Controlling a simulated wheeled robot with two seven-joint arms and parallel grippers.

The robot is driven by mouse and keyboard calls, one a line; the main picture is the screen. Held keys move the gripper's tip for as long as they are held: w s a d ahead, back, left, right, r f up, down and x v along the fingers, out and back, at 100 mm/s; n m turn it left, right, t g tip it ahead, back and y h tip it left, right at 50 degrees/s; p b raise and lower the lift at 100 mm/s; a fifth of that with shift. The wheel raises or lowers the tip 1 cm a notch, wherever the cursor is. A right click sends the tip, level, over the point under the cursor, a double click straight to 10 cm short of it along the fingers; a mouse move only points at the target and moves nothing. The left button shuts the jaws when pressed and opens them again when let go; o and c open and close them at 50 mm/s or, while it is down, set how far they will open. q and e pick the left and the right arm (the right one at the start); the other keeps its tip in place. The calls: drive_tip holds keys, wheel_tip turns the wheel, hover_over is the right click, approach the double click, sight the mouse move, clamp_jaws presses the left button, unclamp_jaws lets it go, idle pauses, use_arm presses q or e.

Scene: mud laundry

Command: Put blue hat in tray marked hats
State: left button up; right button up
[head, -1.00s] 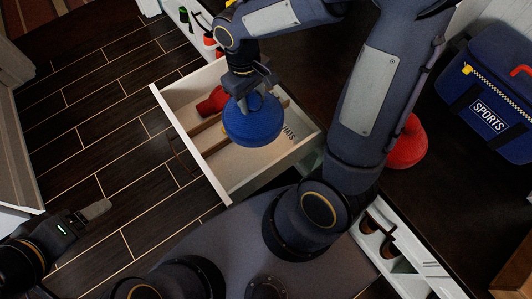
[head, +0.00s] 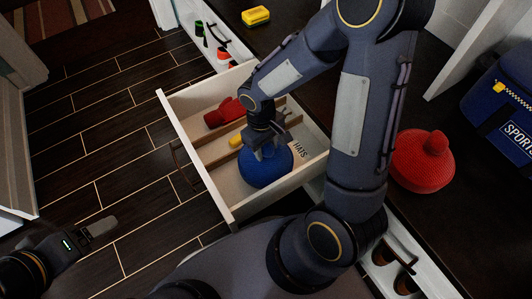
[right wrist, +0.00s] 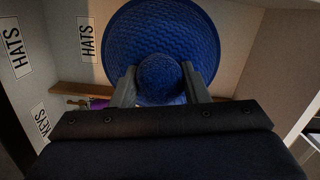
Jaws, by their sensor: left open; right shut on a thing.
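The blue hat (head: 265,168) is a round knitted hat with a pompom on top. My right gripper (head: 268,147) is shut on its pompom, which shows between the fingers in the right wrist view (right wrist: 160,78). The hat is inside the open drawer, low in the compartment marked HATS (head: 228,185). I cannot tell whether it touches the floor of the compartment. The HATS label (head: 300,149) shows on the wall just right of the hat, and again in the right wrist view (right wrist: 87,40). My left gripper (head: 101,226) is open and empty above the floor at lower left.
Wooden dividers split the drawer. Red gloves or similar (head: 222,112) lie in the far compartment and a yellow thing (head: 236,140) in the middle one. A red hat (head: 422,165), a blue SPORTS bag (head: 505,115) and a yellow block (head: 256,16) are on the dark counter.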

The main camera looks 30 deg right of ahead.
drive_tip(key=shift+f+b, duration=0.4)
drive_tip(key=shift+f, duration=1.05)
drive_tip(key=shift+f, duration=0.15)
drive_tip(key=o, duration=1.2)
drive_tip(key=shift+o, duration=0.2)
